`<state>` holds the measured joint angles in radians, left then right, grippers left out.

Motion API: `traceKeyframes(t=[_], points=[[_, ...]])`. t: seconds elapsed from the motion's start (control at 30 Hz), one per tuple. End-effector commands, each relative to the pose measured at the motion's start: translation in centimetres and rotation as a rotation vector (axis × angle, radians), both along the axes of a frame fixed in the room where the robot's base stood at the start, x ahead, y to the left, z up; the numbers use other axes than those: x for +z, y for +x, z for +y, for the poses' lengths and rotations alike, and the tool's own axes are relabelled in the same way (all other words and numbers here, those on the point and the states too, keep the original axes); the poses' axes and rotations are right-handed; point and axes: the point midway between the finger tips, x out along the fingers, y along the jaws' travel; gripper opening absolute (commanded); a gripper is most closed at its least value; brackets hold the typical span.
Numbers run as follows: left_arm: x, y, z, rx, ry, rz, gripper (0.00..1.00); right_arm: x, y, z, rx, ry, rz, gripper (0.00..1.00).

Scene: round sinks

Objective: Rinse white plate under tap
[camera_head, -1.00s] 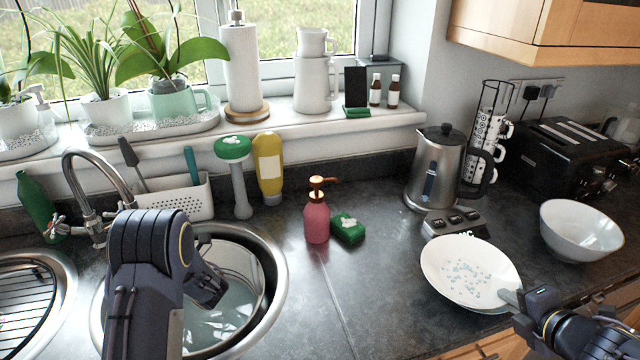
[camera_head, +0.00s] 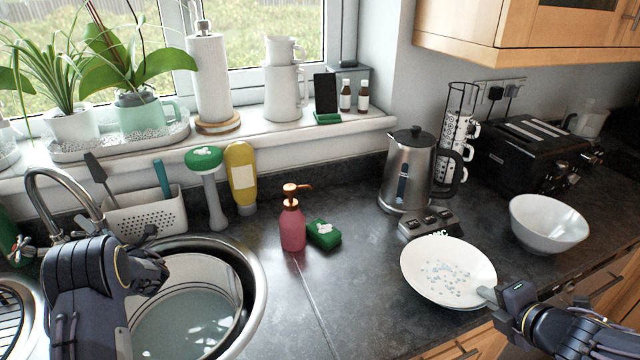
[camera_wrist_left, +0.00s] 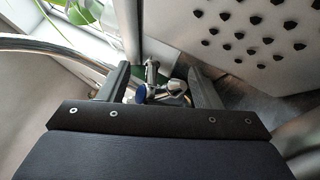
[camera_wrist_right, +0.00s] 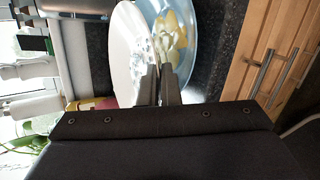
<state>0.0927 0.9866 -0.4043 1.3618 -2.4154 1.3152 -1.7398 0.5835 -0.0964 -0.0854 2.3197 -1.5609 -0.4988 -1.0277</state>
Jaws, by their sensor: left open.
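My right gripper (camera_head: 490,296) is shut on the near right rim of the white plate (camera_head: 425,262), which has pale bluish flecks in its middle. In the right wrist view the fingers (camera_wrist_right: 160,85) pinch the plate's edge; a pale blue round surface with yellow patches shows beside the white face. My left gripper (camera_head: 150,240) is by the back left of the round sink, near the chrome tap (camera_head: 62,178). In the left wrist view its fingers (camera_wrist_left: 163,90) are apart, with a chrome tap handle with a blue mark (camera_wrist_left: 150,92) between them. My left arm hides the tap's base.
The round sink (camera_head: 258,278) holds a basin of water (camera_head: 180,325). A red soap bottle (camera_head: 292,228), a green sponge (camera_head: 323,234), a kettle (camera_head: 405,170) and a white bowl (camera_head: 548,222) stand on the counter.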

Motion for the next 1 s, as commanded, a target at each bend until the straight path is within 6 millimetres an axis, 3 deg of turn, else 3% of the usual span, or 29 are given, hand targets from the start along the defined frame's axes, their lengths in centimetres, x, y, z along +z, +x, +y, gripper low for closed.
traceKeyframes(t=[0.27,0.6,1.0], points=[[0.02,0.05,0.11,0.000,0.000,0.000,0.57,0.09,0.04,0.00,0.000,0.001,-0.002,0.00],[-0.03,0.01,0.11,0.001,-0.001,0.001,0.15,0.09,0.04,0.00,0.000,0.001,-0.002,0.00],[-0.10,-0.06,0.06,-0.046,0.010,0.042,0.14,0.41,0.05,0.00,0.000,0.001,-0.002,0.00]])
